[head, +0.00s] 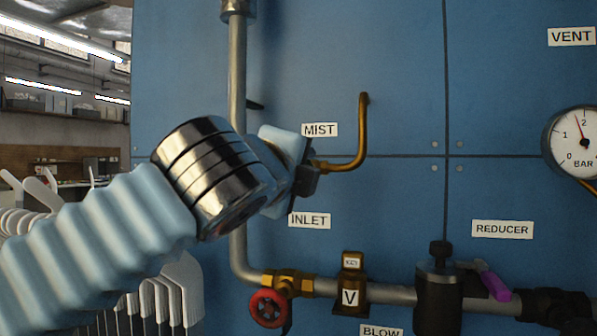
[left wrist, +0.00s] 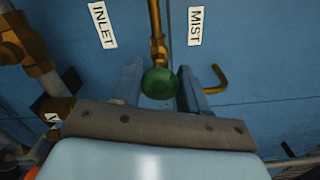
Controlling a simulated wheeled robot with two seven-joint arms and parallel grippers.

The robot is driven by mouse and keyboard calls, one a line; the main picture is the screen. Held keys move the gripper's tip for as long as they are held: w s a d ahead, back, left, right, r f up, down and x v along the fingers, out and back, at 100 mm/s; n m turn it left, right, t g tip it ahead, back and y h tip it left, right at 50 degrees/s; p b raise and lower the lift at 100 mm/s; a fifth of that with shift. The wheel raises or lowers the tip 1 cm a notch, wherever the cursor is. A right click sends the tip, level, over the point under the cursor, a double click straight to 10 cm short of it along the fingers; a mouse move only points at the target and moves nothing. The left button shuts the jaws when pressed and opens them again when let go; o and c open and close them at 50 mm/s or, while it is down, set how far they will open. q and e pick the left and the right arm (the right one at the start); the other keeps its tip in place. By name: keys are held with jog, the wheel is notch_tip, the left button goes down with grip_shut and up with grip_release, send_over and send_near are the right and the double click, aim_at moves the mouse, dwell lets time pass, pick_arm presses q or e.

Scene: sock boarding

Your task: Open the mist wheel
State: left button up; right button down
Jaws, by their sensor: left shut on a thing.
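The mist wheel (left wrist: 160,83) is a small green knob on a brass stem. In the left wrist view it sits between the two fingers of my left gripper (head: 303,168). The gripper is shut on it. The MIST label (head: 320,130) is above the gripper in the head view, and it also shows in the left wrist view (left wrist: 195,26). In the head view my gripper hides the wheel. A bent copper pipe (head: 361,130) comes out to the right of the fingers. My right gripper is not in view.
A red wheel (head: 267,308) sits on a brass valve below, near the INLET label (head: 309,221). A steel pipe (head: 238,80) runs down behind my left arm. A pressure gauge (head: 577,142) is at the right, above a black reducer (head: 438,295) and a purple lever (head: 493,282).

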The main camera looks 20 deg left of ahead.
pick_arm(q)
jog(key=n+b, duration=0.1)
jog(key=n, duration=0.4)
jog(key=shift+f+n, duration=0.1)
jog(key=shift+n, duration=0.2)
jog(key=shift+f+n+b, duration=0.1)
jog(key=shift+n+b, duration=0.25)
jog(key=shift+n, duration=1.05)
jog(key=o, duration=1)
jog(key=shift+a, duration=0.1)
jog(key=s+b, duration=0.1)
jog(key=s, duration=1.2)
jog(key=shift+s+a, duration=0.15)
jog(key=shift+s, duration=0.25)
